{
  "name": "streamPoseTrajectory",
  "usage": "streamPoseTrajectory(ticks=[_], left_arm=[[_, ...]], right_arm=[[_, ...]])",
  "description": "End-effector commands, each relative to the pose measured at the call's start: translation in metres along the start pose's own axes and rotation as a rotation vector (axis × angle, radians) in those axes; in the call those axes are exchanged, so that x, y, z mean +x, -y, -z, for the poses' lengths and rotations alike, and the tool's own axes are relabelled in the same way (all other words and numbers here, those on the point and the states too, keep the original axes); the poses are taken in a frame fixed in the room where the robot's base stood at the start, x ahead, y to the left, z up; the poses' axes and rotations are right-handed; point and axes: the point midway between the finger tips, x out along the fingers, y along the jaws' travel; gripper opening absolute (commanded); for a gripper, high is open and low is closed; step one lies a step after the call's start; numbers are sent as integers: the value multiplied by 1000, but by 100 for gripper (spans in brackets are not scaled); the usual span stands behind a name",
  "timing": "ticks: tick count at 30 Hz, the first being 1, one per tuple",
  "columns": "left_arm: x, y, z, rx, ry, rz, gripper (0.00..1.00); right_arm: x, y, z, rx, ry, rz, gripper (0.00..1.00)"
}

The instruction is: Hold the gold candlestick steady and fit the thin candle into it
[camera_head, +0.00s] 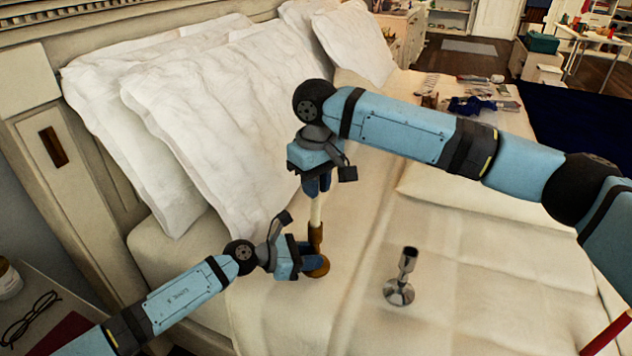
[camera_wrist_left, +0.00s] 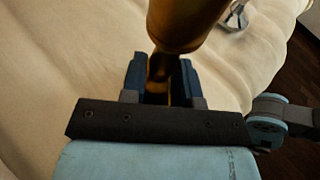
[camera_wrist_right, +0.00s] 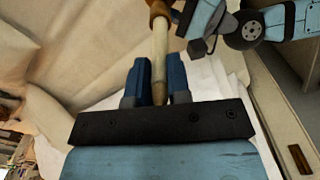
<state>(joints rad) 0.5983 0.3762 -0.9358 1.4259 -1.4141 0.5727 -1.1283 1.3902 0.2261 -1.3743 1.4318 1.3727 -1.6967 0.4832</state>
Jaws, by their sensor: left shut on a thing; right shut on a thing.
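The gold candlestick (camera_head: 316,236) stands on the bed at the centre of the head view. My left gripper (camera_head: 306,258) is shut on its stem, below the cup. The left wrist view shows the gold cup (camera_wrist_left: 185,28) above the fingers (camera_wrist_left: 162,80). The thin cream candle (camera_head: 316,212) is upright above the candlestick. My right gripper (camera_head: 318,184) is shut on its upper part from above. In the right wrist view the candle (camera_wrist_right: 159,50) runs from the fingers (camera_wrist_right: 156,82) to the gold cup (camera_wrist_right: 160,9). Its lower end meets the cup; how deep it sits is hidden.
A silver candlestick (camera_head: 400,291) stands on the bed to the right. White pillows (camera_head: 222,110) lean against the headboard behind. Small items (camera_head: 472,104) lie at the bed's far end. A nightstand with glasses (camera_head: 30,318) is at lower left. The sheet around the silver candlestick is clear.

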Motion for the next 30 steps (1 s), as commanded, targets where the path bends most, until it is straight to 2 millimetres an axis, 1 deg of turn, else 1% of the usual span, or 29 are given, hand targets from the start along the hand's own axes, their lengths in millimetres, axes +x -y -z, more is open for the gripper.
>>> streamPoseTrajectory(ticks=[1,2,3,5,6,13,17,20,27,30], left_arm=[[0,3,15,-9,-20,5,15],[0,3,15,-9,-20,5,15],[0,3,15,-9,-20,5,15],[0,3,15,-9,-20,5,15],[0,3,15,-9,-20,5,15],[0,3,15,-9,-20,5,15],[0,3,14,-9,-20,5,15],[0,3,14,-9,-20,5,15],[0,3,14,-9,-20,5,15],[0,3,15,-9,-20,5,15]], right_arm=[[3,0,0,0,1,1,0],[4,0,0,0,1,1,0],[4,0,0,0,0,1,27],[3,0,0,0,0,0,41],[3,0,0,0,0,0,43],[3,0,0,0,0,0,43],[-5,0,0,0,-1,-1,43],[-20,0,1,0,-3,0,43],[-73,0,1,-1,-3,0,43],[-92,0,1,0,-2,0,43]])
